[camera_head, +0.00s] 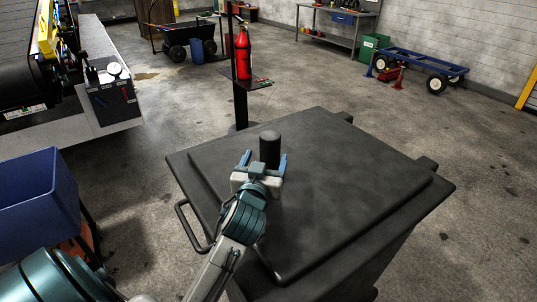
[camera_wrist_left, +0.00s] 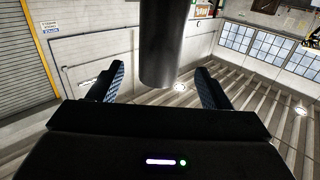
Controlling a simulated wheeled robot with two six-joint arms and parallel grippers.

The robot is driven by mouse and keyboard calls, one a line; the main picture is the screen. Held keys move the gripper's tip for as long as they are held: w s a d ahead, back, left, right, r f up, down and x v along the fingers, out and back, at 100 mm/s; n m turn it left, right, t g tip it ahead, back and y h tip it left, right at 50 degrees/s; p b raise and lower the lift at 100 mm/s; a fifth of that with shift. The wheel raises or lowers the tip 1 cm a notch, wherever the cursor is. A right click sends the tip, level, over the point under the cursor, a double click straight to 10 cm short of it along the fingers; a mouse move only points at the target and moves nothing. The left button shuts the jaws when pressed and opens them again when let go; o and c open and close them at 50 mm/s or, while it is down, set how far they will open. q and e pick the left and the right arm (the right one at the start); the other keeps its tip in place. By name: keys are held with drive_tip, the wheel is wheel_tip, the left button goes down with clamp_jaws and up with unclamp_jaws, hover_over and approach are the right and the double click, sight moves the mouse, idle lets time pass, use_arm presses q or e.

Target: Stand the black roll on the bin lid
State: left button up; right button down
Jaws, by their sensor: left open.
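The black roll (camera_head: 270,147) stands upright on the dark bin lid (camera_head: 350,165), near its far left part. Its lower end is hidden behind my left gripper (camera_head: 265,160). That gripper is open, with one finger to each side of the roll and a gap beside it. In the left wrist view the roll (camera_wrist_left: 170,45) comes in from the top edge, between the two spread fingers of the gripper (camera_wrist_left: 159,86), and its free end shows. My right gripper is not in view.
A bin handle (camera_head: 190,228) sticks out at the left. A blue crate (camera_head: 40,200) stands at the far left. Behind the bin is a post with a small shelf holding a red fire extinguisher (camera_head: 243,55). The lid's right half is clear.

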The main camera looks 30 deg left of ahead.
use_arm(q)
drive_tip(key=b+v, duration=0.1)
drive_tip(key=v, duration=0.5)
idle(0.4)
